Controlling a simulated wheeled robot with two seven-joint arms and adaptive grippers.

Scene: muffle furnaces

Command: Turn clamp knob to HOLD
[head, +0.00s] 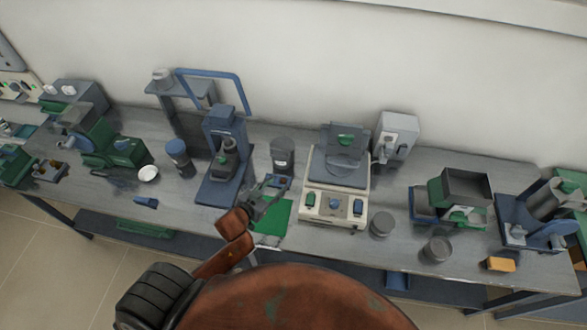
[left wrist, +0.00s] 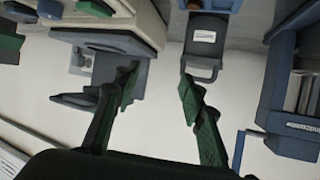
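A cream machine (head: 333,216) stands on the bench, with a grey plate unit on top. Its front panel has a green control (head: 310,199) and a blue control (head: 358,206). I cannot read any HOLD mark or tell which control is the clamp knob. My left gripper (head: 277,183) is over the bench, left of the cream machine and right of a blue press (head: 224,160). In the left wrist view my left gripper (left wrist: 159,80) has its fingers spread with nothing between them. It appears apart from the controls. My right gripper is not in view.
A dark labelled canister (head: 282,155) stands behind the left gripper and also shows in the left wrist view (left wrist: 206,42). A green mat (head: 275,217) lies below the gripper. Grey round containers (head: 381,223) stand right of the cream machine.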

